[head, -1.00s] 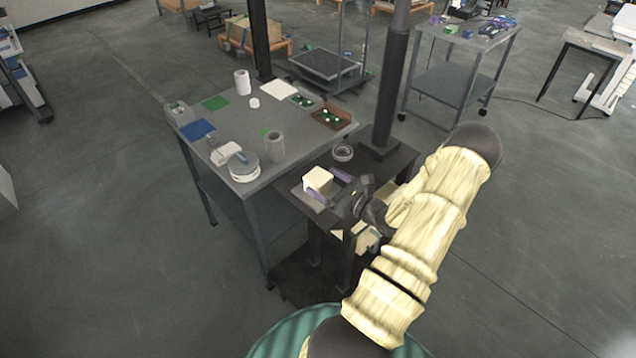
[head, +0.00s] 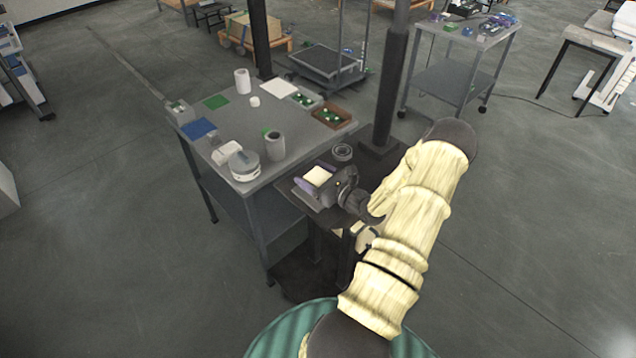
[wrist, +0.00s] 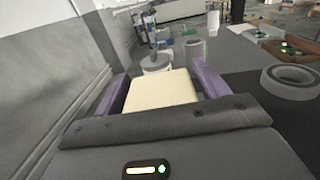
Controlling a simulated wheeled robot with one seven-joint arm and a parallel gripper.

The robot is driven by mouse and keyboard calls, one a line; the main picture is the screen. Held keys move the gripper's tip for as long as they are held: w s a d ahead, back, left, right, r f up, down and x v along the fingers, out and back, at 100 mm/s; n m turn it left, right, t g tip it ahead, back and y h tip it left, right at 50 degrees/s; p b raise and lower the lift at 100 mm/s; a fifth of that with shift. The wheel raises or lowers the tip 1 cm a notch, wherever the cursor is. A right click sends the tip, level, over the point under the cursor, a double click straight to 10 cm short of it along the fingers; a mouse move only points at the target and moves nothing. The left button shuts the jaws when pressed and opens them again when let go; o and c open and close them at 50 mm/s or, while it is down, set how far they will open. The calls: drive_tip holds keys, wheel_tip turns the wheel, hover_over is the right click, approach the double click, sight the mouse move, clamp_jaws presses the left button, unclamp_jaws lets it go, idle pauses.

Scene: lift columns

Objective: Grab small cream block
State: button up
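The small cream block (head: 318,176) sits on the small dark platform beside the grey table. It fills the middle of the wrist view (wrist: 161,90). My gripper (head: 317,178) is at the block, with one purple finger on each side of it. In the wrist view the gripper (wrist: 160,84) shows a narrow dark gap between the block and the right finger, and the left finger lies close to the block's left side. The fingers are apart with the block between them. The fingertips' far ends and the block's underside are hidden.
A roll of grey tape (head: 342,152) lies on the platform, right of the block. The grey table (head: 232,115) holds a round device (head: 244,166), a grey cylinder (head: 275,145) and a brown tray (head: 332,124). A dark column (head: 392,85) stands behind the platform.

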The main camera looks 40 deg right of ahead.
sight(313, 173)
drive_tip(key=c, duration=1)
drive_tip(key=shift+o, duration=0.2)
drive_tip(key=shift+r, duration=0.1)
wheel_tip(313, 173, up, 10)
drive_tip(key=shift+f+b, duration=0.1)
drive_tip(key=shift+b, duration=0.6)
